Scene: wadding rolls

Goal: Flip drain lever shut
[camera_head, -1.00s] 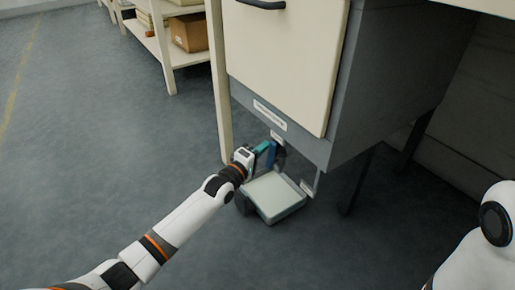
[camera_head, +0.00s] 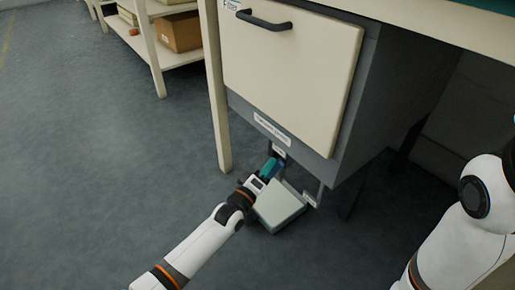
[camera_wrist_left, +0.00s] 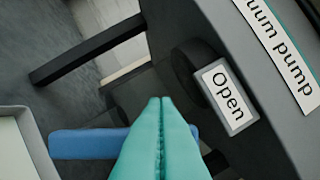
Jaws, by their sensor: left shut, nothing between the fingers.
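The blue lever (camera_wrist_left: 88,143) lies crosswise behind my left fingertips in the left wrist view, partly hidden by them. In the head view only a little blue (camera_head: 278,163) shows beside the fingers, under the cabinet. My left gripper (camera_head: 269,167) is shut and empty, its teal fingers pressed together; they also show in the left wrist view (camera_wrist_left: 162,105). I cannot tell whether they touch the lever. A tag reading "Open" (camera_wrist_left: 228,95) sits right of the fingertips. Another small tag (camera_head: 310,199) is too small to read. My right gripper is out of view.
The grey cabinet with a cream door (camera_head: 290,75) hangs above the lever; its label (camera_head: 272,129) ends in "uum pump" in the wrist view. A pale-topped tray or box (camera_head: 280,206) sits below. A table leg (camera_head: 217,100) stands left. The floor at left is clear.

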